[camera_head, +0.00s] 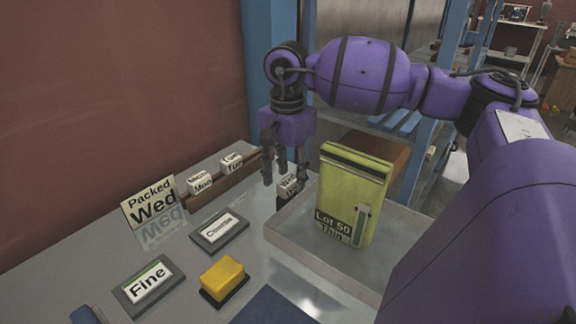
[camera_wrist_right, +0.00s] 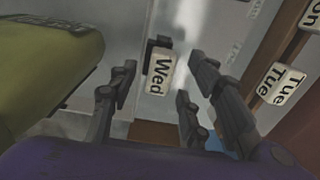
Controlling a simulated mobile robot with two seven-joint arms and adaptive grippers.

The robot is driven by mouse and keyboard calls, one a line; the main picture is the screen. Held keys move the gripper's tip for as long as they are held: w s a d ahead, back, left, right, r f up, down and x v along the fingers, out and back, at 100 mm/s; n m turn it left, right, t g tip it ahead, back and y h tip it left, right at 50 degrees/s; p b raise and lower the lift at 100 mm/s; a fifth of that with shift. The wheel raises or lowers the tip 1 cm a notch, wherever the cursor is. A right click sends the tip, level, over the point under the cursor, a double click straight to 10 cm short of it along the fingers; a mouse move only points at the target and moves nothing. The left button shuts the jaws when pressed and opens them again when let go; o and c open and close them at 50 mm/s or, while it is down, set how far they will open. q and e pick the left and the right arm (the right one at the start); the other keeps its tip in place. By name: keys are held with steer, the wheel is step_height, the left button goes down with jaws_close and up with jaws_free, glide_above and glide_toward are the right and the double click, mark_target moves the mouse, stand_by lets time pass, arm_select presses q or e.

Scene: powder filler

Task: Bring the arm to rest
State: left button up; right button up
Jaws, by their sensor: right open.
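My right gripper (camera_head: 285,178) hangs fingers down over the back of the table, left of the green packet. Its fingers are spread, with nothing held between them. In the right wrist view, a white block marked Wed (camera_wrist_right: 158,75) stands against a dark holder, seen between and beyond the open fingers (camera_wrist_right: 163,72). In the head view that block (camera_head: 288,186) is partly hidden behind the fingers. The purple right arm reaches in from the right and bends down at the wrist. My left gripper is not in view.
A green packet marked Lot 50 Thin (camera_head: 350,195) stands in a shallow tray (camera_head: 320,268) close to the gripper. Mon (camera_head: 200,183) and Tue (camera_head: 231,162) blocks sit on a brown rack.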

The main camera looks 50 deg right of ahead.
step_height(320, 180, up, 10)
stand_by(0.3)
